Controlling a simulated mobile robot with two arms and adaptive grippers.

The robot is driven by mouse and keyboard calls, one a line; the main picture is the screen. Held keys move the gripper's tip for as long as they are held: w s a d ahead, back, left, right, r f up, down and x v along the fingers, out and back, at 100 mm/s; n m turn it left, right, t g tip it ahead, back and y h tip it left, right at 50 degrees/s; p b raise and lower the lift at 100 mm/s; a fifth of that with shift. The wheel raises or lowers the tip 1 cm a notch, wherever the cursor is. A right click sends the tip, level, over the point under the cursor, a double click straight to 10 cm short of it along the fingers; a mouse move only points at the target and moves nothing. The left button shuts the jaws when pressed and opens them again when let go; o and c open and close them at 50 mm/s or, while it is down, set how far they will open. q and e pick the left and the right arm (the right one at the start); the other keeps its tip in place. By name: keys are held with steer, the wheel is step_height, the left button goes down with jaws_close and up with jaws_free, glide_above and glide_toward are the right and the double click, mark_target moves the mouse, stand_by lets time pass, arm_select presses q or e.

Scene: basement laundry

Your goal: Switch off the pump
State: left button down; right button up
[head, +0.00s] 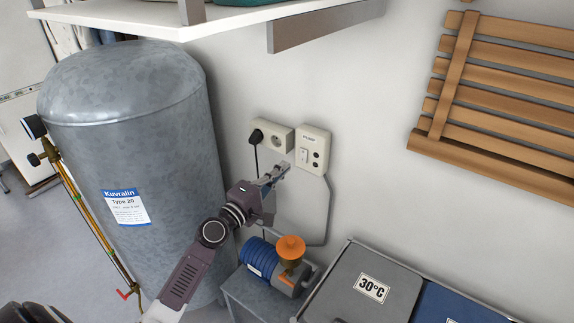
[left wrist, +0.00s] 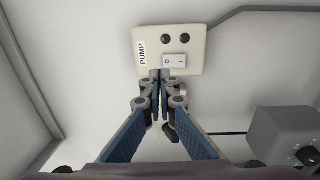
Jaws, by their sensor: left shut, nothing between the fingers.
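A cream switch box (head: 318,141) labelled PUMP is fixed to the white wall; it also shows in the left wrist view (left wrist: 196,59). Its white rocker switch (head: 303,156) carries an O mark and a line mark in the left wrist view (left wrist: 174,61). I cannot tell which side is pressed in. My left gripper (head: 284,168) is shut and empty, its tips just below the rocker on the O side in the left wrist view (left wrist: 160,74). I cannot tell whether they touch the box. The blue pump (head: 258,257) with an orange top sits below. My right gripper is not in view.
A large grey tank (head: 150,170) stands at left. A shelf (head: 200,24) overhangs above. Laundry bins (head: 350,300) stand at lower right, below a wooden slatted rack (head: 500,80).

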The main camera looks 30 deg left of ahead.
arm_select(q)
steer(key=s, duration=0.3)
steer(key=s+a+r, duration=0.1)
steer(key=s, duration=0.1)
steer(key=shift+s, duration=0.25)
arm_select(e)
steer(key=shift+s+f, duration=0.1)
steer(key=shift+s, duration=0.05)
